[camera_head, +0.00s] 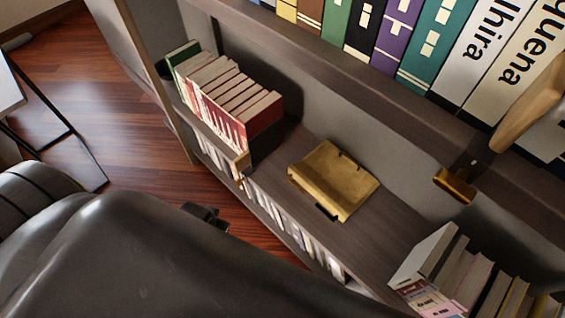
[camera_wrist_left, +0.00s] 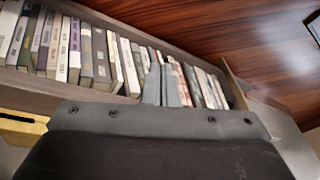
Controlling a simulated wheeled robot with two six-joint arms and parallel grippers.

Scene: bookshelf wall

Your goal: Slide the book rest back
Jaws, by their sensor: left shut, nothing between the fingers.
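The book rest appears to be the yellow-gold, box-like piece (camera_head: 333,182) lying tilted on the middle shelf, with a dark slot or tab on its front edge. A yellow edge that may be part of it shows at the left of the left wrist view (camera_wrist_left: 20,128). My left arm fills the bottom left of the head view. A small dark part of my left gripper (camera_head: 206,215) shows past it, in front of the shelf and apart from the gold piece. In the left wrist view my left gripper (camera_wrist_left: 163,82) is shut and empty, pointing towards a row of books. My right gripper is not in view.
Books with a red cover (camera_head: 228,98) stand left of the gold piece; more books (camera_head: 480,285) stand right of it. A lower shelf holds a row of books (camera_wrist_left: 90,50). A wooden piece (camera_head: 530,105) and a brass piece (camera_head: 456,184) hang by the upper shelf.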

